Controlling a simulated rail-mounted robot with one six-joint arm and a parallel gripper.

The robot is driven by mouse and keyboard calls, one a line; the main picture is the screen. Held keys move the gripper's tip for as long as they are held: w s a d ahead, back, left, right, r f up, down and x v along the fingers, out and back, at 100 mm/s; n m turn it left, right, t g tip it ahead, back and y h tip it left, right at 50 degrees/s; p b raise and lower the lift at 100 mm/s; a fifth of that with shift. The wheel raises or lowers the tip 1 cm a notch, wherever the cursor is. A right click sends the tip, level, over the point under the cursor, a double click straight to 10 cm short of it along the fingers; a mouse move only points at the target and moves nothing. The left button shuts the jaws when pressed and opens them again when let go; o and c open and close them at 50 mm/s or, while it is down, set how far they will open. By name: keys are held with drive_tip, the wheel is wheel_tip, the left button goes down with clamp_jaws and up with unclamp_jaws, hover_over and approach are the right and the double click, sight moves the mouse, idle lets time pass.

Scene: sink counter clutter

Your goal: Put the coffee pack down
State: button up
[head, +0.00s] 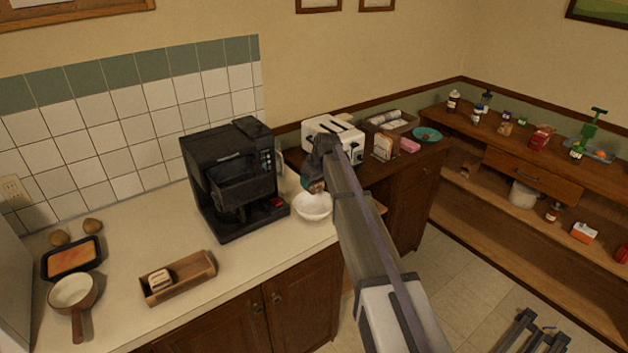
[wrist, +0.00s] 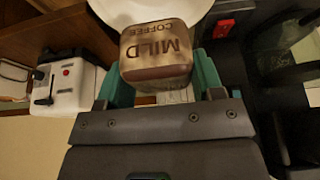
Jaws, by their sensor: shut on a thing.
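The coffee pack (wrist: 156,52), a brown and tan block marked "MILD COFFEE", is between the teal fingers of my gripper (wrist: 160,80) in the wrist view. My gripper is shut on it. In the head view my gripper (head: 311,181) is beside the right side of the black coffee machine (head: 229,180), just above the white bowl (head: 313,207) on the counter. Only a small brownish part of the pack (head: 316,187) shows there. The bowl's rim also shows behind the pack in the wrist view (wrist: 190,9). I cannot tell whether pack and bowl touch.
A white toaster (head: 334,135) stands behind my gripper on a wooden cabinet, with a bread bag (head: 384,147) to its right. A wooden tray (head: 186,282) and a pan (head: 73,291) are on the left counter. The counter (head: 130,240) between them and the machine is partly clear.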

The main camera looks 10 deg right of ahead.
drive_tip(key=b, duration=0.6)
hover_over(314, 212)
drive_tip(key=f, duration=0.7)
drive_tip(key=shift+w+f, duration=0.15)
drive_tip(key=shift+w, duration=0.05)
drive_tip(key=o, duration=1)
wheel_tip(314, 212, up, 8)
drive_tip(key=p, duration=0.7)
drive_tip(key=shift+f+p, duration=0.2)
drive_tip(key=shift+p, duration=0.1)
drive_tip(key=shift+f, duration=0.25)
